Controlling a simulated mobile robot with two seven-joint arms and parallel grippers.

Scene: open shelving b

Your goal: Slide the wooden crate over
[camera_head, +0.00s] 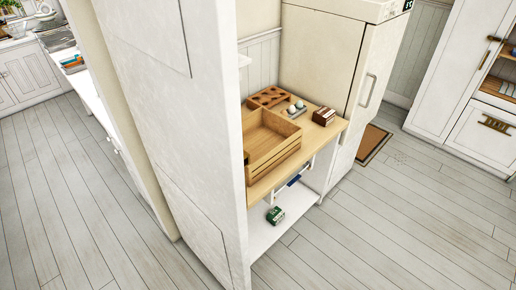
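The wooden crate (276,154) sits on the wooden top of a shelving unit (327,135), right of a tall white panel. It has slatted sides and looks empty in the part I can see. The tall white panel hides its left end. Neither of my grippers is in view.
Behind the crate stand a brown box with holes (268,97) and a tray with white eggs (294,109). A dark red and white box (324,116) is near the right end. A green box (275,215) lies on the lower shelf. A tall white panel (190,130) blocks the left; floor is clear at right.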

